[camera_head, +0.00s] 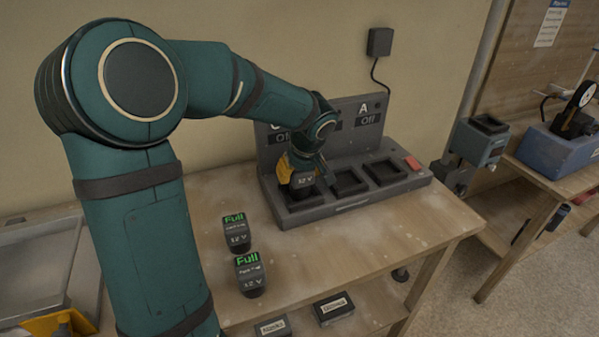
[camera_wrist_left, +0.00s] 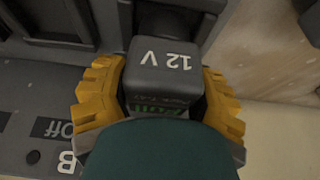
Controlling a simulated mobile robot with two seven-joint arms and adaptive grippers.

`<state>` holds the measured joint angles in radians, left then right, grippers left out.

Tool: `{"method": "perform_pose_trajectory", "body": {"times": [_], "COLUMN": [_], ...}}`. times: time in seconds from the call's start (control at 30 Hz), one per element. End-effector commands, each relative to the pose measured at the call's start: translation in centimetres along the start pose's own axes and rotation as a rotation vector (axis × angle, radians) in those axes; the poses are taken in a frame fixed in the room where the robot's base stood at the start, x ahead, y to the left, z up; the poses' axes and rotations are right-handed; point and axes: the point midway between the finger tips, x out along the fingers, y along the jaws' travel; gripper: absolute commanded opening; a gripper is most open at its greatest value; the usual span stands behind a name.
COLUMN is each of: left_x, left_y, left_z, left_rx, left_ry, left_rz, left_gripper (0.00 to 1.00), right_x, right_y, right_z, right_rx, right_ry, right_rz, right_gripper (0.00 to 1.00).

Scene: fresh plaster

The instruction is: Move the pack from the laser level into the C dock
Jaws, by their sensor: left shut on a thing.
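The charger (camera_head: 345,200) is a dark grey block on the bench, with a row of docks and a back panel. The letter A shows over the right dock; the left letter, seemingly C, is partly covered by my arm. My left gripper (camera_head: 300,172) has yellow fingers shut on a dark 12 V pack (camera_head: 302,182). The pack is at the left dock; I cannot tell whether it is fully seated. In the left wrist view the pack (camera_wrist_left: 162,70) is between both fingers, its green display partly hidden. A blue-grey device with an empty top socket, possibly the laser level (camera_head: 478,142), stands right.
Two packs reading Full, one (camera_head: 236,232) behind another (camera_head: 250,274), stand on the bench left of the charger. The middle dock (camera_head: 347,181) and right dock (camera_head: 385,171) are empty. A red button (camera_head: 413,163) is at the charger's right end. Labelled boxes lie below.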

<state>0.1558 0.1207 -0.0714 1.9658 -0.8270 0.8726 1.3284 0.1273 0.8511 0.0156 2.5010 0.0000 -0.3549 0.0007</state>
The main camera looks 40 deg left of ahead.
Motion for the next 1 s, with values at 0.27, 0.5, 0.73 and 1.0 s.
{"method": "perform_pose_trajectory", "body": {"times": [0.27,0.5,0.73,1.0], "left_x": [0.01,0.00,-0.04,0.26], "left_y": [0.03,0.01,0.01,0.01], "left_z": [-0.02,-0.03,-0.04,0.09], "left_rx": [0.000,0.000,0.000,0.000], "left_ry": [0.001,0.001,0.001,0.001], "left_rz": [0.001,0.001,0.001,0.001], "left_gripper": [0.15,0.15,0.15,0.15], "right_x": [0.17,0.57,0.52,0.67], "right_y": [0.07,0.22,0.19,0.25], "right_z": [0.02,0.06,0.05,0.07], "right_rx": [0.000,0.000,0.000,0.000], "right_ry": [0.000,0.000,0.000,0.000], "right_rz": [0.000,0.000,0.000,0.000], "right_gripper": [0.00,0.00,0.00,0.00]}}
